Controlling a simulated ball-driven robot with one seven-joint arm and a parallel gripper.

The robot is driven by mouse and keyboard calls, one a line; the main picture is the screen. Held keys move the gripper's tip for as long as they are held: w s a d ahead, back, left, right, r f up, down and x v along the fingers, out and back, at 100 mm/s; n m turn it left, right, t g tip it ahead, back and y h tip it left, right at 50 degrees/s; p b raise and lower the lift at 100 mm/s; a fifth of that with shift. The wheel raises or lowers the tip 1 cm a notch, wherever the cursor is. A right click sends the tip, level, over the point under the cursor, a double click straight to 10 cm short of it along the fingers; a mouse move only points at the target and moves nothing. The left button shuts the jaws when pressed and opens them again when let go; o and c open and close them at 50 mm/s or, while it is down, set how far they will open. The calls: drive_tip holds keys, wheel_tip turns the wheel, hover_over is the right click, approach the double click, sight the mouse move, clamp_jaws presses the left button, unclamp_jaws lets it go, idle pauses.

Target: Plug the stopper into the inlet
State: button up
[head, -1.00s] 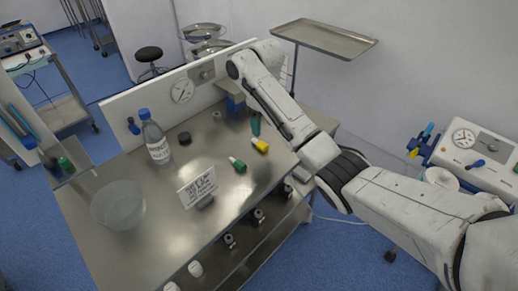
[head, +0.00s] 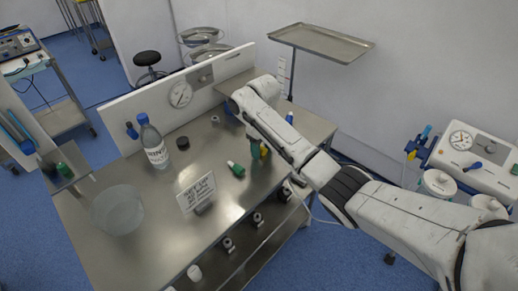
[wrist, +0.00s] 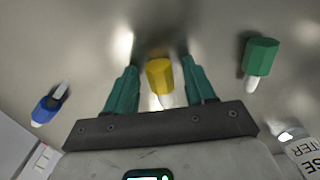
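A yellow stopper (wrist: 160,78) with a white tip lies on the steel table, between my gripper's two fingers in the wrist view. My gripper (wrist: 160,66) is open, with a gap on both sides of the stopper. In the head view my gripper (head: 257,149) is low over the table, and its arm hides most of the yellow stopper. A green stopper (wrist: 262,57) lies to the right in the wrist view; it also shows in the head view (head: 236,169). A blue stopper (wrist: 46,110) lies to the left. I cannot tell which fitting is the inlet.
The table (head: 150,215) also holds a bottle (head: 153,145), a clear bowl (head: 118,210), a dark round cap (head: 183,143), a small metal fitting (head: 215,120) and a printed sign (head: 197,193). A white panel with a gauge (head: 180,94) stands along the back edge.

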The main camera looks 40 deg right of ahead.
sight(262, 148)
clamp_jaws()
idle(0.4)
drive_tip(key=shift+r, duration=0.55)
wheel_tip(262, 148, up, 2)
drive_tip(key=shift+r, duration=0.1)
drive_tip(key=s+a+r+p, duration=0.7)
drive_tip(key=s+r+p, duration=0.2)
drive_tip(key=s+p, duration=0.2)
drive_tip(key=shift+s+a+r+p, duration=0.25)
drive_tip(key=shift+s+r+p, duration=0.15)
drive_tip(key=shift+p, duration=0.2)
